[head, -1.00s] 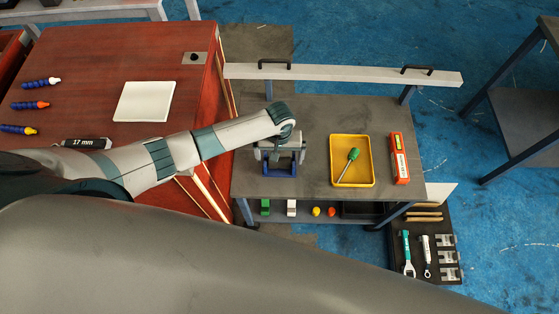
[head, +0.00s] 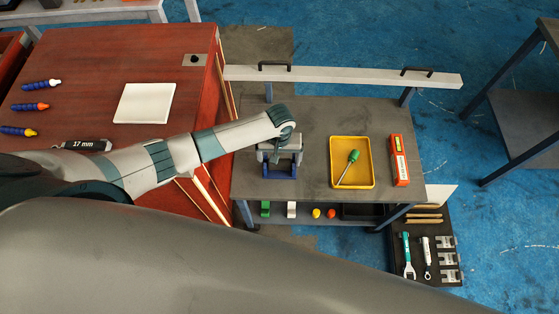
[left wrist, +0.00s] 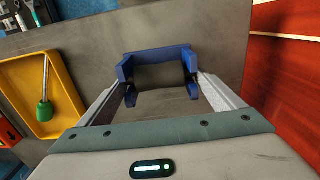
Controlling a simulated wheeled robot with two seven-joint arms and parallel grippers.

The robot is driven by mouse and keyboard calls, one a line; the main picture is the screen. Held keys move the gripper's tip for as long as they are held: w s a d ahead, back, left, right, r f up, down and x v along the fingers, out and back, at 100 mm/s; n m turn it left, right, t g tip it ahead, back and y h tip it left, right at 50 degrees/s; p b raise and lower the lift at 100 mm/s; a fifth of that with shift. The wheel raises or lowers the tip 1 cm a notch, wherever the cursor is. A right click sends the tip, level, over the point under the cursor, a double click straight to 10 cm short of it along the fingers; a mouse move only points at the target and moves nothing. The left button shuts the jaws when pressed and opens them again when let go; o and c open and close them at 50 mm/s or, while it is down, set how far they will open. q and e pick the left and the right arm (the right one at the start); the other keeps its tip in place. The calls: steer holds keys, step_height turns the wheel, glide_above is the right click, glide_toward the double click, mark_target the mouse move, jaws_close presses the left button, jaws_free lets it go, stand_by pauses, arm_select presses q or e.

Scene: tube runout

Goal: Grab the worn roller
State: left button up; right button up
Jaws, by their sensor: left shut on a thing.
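My left gripper (head: 280,150) points down at a blue U-shaped cradle (head: 281,172) on the grey workbench. In the left wrist view the gripper (left wrist: 160,88) has its two fingers on either side of a dark grey roller-like piece (left wrist: 159,77), which sits between the arms of the blue cradle (left wrist: 155,53). The gripper is shut on this piece, which I take to be the worn roller. Its ends are partly hidden by the fingers and cradle, and I cannot tell whether it is lifted. My right gripper is not in view.
A yellow tray (head: 337,181) holding a green-handled tool (head: 352,157) stands right of the cradle, with an orange box (head: 399,159) beyond. A light rail (head: 340,74) runs along the bench's back. A red-brown table (head: 80,120) is at left.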

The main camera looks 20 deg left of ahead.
mark_target(280, 161)
arm_select(q)
step_height(280, 161, up, 10)
steer(key=b, duration=0.1)
steer(key=shift+b, duration=0.3)
